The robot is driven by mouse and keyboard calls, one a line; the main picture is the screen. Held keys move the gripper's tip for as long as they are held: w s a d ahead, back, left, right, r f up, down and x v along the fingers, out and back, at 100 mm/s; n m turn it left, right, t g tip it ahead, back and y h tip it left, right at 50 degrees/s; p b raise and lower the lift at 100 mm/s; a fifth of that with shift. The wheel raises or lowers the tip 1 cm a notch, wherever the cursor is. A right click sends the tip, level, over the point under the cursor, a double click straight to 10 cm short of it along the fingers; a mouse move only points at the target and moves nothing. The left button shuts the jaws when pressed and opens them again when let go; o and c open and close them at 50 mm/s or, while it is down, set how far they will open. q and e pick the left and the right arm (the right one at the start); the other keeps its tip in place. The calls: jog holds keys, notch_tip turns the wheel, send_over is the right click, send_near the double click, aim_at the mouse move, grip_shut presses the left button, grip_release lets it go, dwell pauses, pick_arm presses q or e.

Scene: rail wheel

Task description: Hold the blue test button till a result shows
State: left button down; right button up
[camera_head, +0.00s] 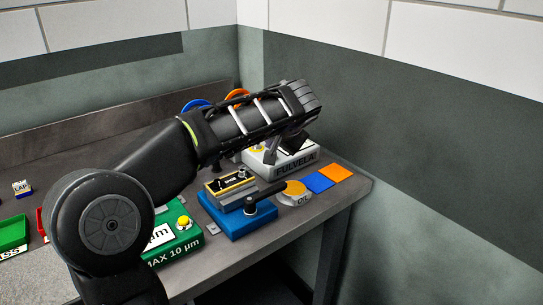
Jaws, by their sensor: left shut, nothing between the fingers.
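My left arm comes in from the left and reaches across the bench. My left gripper (292,138) is shut and empty, low over the white device marked FULVELA (295,168). The arm and gripper cover much of that device. A yellow round part (258,149) shows at its left. I cannot make out a blue test button or a result; they may be hidden behind my gripper. Whether the fingers touch the device I cannot tell. My right gripper is not in view.
A blue-based fixture (240,226) with a dark lever stands in front, beside an orange-topped OIL pot (295,196). Blue (320,183) and orange (336,173) squares lie near the right edge. A green box (180,246) with a yellow knob and a green tray (12,233) are left.

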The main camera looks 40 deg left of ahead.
pick_arm(q)
jog(key=shift+f+b, duration=0.55)
jog(key=shift+f, duration=0.1)
dwell(0.7)
jog(key=shift+r, duration=0.15)
dwell(3.0)
jog(key=shift+r+p, duration=0.7)
jog(key=shift+r, duration=0.15)
jog(key=shift+r+p, duration=1.95)
jog(key=shift+r, duration=0.6)
jog(key=shift+f, duration=0.1)
